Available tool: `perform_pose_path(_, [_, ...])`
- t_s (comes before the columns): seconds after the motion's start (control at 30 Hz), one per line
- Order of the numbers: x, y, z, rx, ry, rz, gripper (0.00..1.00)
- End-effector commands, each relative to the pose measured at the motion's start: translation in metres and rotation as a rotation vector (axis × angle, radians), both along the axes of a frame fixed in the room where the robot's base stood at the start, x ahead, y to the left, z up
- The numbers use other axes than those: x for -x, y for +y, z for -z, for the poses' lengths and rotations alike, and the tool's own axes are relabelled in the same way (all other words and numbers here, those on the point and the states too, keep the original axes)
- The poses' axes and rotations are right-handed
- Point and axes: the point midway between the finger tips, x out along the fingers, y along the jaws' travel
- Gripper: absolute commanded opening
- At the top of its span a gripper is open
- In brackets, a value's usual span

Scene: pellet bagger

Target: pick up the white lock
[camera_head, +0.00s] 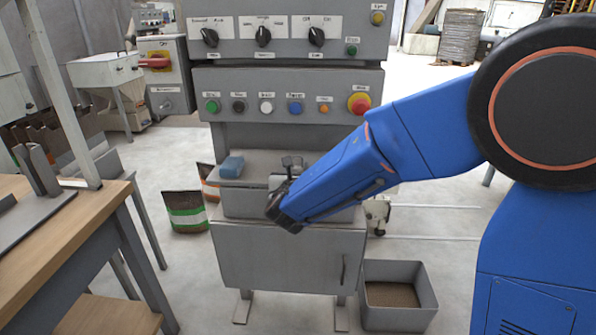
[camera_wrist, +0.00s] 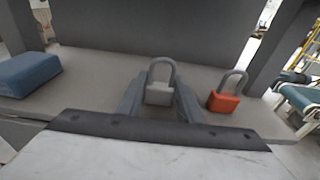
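The white lock (camera_wrist: 159,94), pale grey-white with a grey shackle, stands upright on the grey shelf (camera_wrist: 88,86) in the wrist view. My gripper (camera_wrist: 160,92) is open, with one finger on each side of the lock. The fingertips are close to the lock's body, and I cannot tell whether either touches it. In the head view my gripper (camera_head: 284,207) is at the machine's shelf, and the white lock is hidden behind my arm.
A red lock (camera_wrist: 224,101) stands just right of my gripper. A blue block (camera_wrist: 28,73) lies at the left of the shelf. The machine's upright panel (camera_wrist: 160,30) rises behind the locks. A grey bin (camera_head: 398,322) stands on the floor at the right.

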Motion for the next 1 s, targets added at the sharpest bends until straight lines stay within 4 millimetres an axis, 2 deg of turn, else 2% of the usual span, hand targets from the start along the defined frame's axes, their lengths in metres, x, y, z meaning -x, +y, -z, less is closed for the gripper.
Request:
perform_pose_path(0.37, [0.003,0.0,-0.006,-0.002,-0.001,0.0,0.1])
perform_pose_path(0.57, [0.004,0.0,-0.032,-0.003,-0.003,0.0,0.1])
perform_pose_path(0.8, [0.004,0.0,-0.072,-0.004,-0.003,0.001,0.1])
perform_pose_path(1.0, [0.04,0.002,-0.071,0.0,-0.001,-0.003,0.1])
